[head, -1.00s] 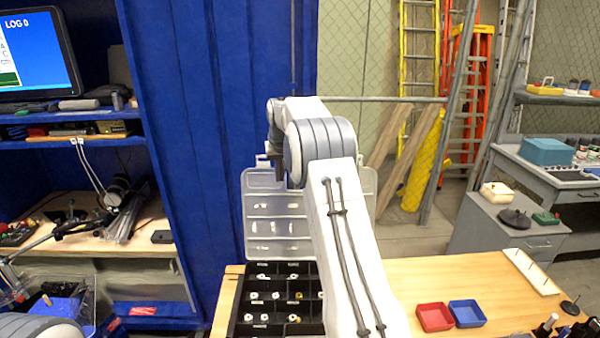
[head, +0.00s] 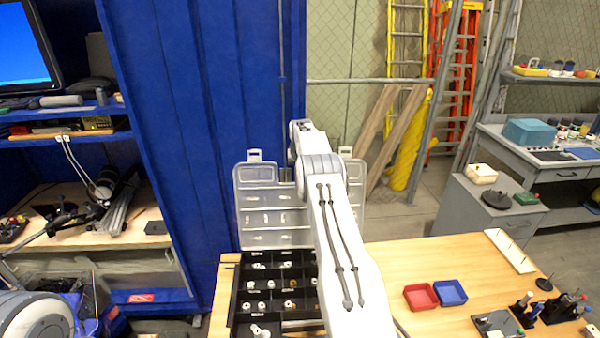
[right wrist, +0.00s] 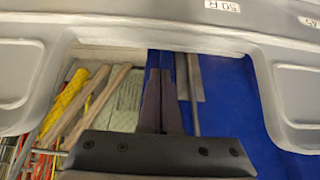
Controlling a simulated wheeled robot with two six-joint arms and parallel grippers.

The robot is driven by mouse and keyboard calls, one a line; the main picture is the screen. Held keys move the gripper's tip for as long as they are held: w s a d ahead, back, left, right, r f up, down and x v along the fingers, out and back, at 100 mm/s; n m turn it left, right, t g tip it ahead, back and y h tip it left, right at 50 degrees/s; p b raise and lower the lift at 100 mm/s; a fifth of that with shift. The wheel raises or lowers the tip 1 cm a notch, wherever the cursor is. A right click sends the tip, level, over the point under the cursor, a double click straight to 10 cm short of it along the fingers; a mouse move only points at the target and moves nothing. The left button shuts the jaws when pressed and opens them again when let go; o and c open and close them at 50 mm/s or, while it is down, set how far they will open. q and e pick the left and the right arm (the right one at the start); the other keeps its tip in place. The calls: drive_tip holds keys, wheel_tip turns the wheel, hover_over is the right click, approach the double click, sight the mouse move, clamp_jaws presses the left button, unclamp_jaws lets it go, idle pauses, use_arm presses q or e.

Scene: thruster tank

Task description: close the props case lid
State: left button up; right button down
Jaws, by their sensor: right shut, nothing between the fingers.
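The props case (head: 262,315) is a black, divided box on the wooden bench, with several small white props in its compartments. Its translucent lid (head: 250,215) stands open, roughly upright, at the case's back edge. My right arm reaches over the case and hides part of the lid and the case's right side. My left gripper is out of view.
A red tray (head: 421,297) and a blue tray (head: 451,293) sit right of the case. A pegged board (head: 510,250) and small tools lie farther right. A blue wall panel (head: 200,120) stands close behind the lid. The bench between case and trays looks clear.

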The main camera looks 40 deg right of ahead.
drive_tip(key=shift+s+a+r+p, duration=0.25)
drive_tip(key=shift+s+a+p, duration=0.35)
drive_tip(key=shift+s, duration=0.2)
drive_tip(key=shift+s+a+r+p, duration=0.25)
drive_tip(key=shift+s+a+p, duration=0.25)
drive_tip(key=shift+s+p, duration=0.25)
drive_tip(key=shift+s+f, duration=0.1)
